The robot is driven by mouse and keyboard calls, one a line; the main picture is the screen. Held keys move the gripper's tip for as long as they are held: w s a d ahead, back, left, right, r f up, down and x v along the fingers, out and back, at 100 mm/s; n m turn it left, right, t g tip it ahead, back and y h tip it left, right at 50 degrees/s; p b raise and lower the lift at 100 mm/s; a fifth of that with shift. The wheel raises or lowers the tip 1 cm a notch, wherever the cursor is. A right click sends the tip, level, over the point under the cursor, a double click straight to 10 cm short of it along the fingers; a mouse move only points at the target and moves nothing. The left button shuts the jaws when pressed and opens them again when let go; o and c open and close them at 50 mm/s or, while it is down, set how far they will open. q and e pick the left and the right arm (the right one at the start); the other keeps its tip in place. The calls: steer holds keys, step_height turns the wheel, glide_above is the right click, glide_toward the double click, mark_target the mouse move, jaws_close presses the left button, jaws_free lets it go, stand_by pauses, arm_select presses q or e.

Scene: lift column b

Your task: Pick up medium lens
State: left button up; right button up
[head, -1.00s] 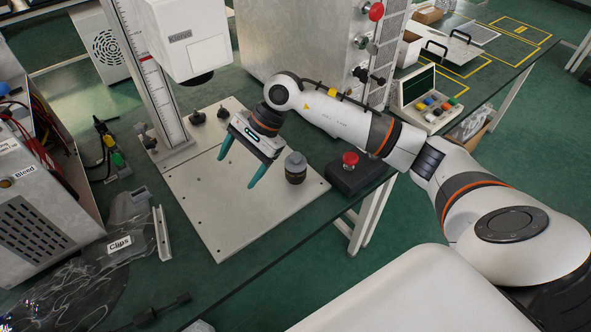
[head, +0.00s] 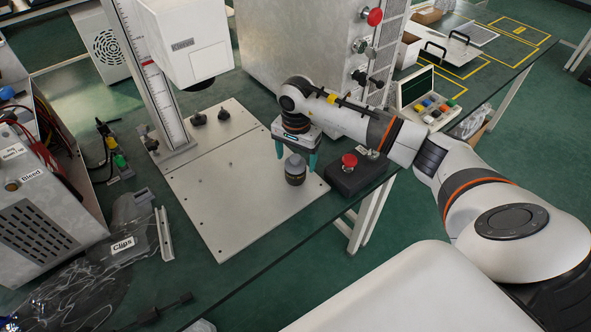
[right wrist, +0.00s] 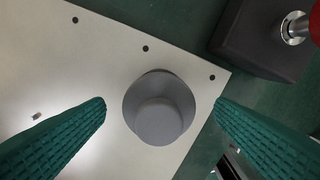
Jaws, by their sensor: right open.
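The medium lens is most likely the dark grey cylinder (head: 295,170) standing upright near the right corner of the metal plate (head: 215,225). In the right wrist view the grey cylinder (right wrist: 158,107) shows from above, with a narrower round top. My right gripper (head: 295,164) is open and points down over it. In the right wrist view the two green fingers of my right gripper (right wrist: 160,112) stand on either side of the cylinder, apart from it. The head view does not show clearly how far the fingertips reach down beside it. My left gripper is not in view.
A black box with a red button (head: 349,161) stands close to the right of the cylinder. A white column head (head: 185,40) hangs over the plate's back. A large grey cabinet (head: 300,45) stands behind my right arm. The plate's front and left are mostly clear.

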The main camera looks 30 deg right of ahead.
mark_target(295, 166)
steer(key=shift+a+f+p, duration=0.1)
steer(key=shift+f+p, duration=0.25)
steer(key=shift+f, duration=1.6)
steer(key=c, duration=1.7)
